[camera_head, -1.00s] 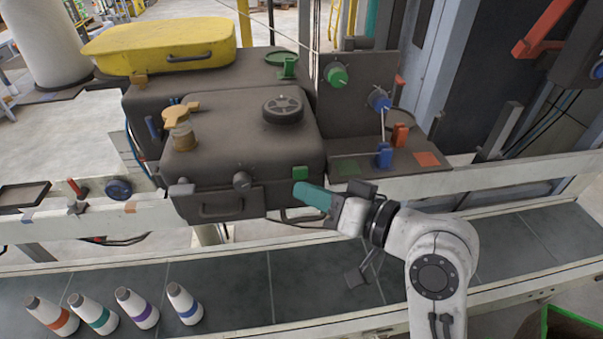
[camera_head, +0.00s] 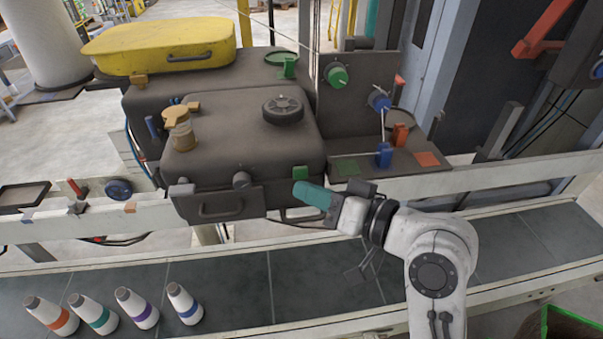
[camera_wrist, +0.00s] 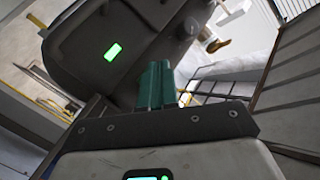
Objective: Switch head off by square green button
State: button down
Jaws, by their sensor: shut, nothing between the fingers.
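The square green button (camera_head: 300,173) is on the front right of the dark machine head (camera_head: 245,150). In the wrist view, a brightly lit green button (camera_wrist: 113,52) shows on the dark housing, left of my fingertips. My gripper (camera_head: 299,189) has teal fingers, shut and empty. In the head view the fingertips are just below the green button; I cannot tell the exact gap in depth. In the wrist view the shut fingers (camera_wrist: 157,68) point at the housing, to the right of the lit button, and seem not to cover it.
A dark knob (camera_head: 241,180) and a handle (camera_head: 221,208) are on the machine front. A pale rail (camera_head: 500,176) runs past the machine. Several bottles (camera_head: 139,308) stand on the conveyor, front left.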

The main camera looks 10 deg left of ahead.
jog(key=shift+w+a, duration=0.1)
jog(key=shift+w, duration=0.25)
jog(key=shift+w+a, duration=0.15)
jog(key=shift+w, duration=0.35)
dwell(0.7)
jog(key=shift+s, duration=0.15)
jog(key=shift+s+d, duration=0.3)
jog(key=shift+s, duration=0.5)
jog(key=s+d+p, duration=0.1)
jog(key=s+p, duration=0.1)
jog(key=s, duration=0.3)
jog(key=shift+s+d, duration=0.3)
jog(key=shift+s, duration=0.1)
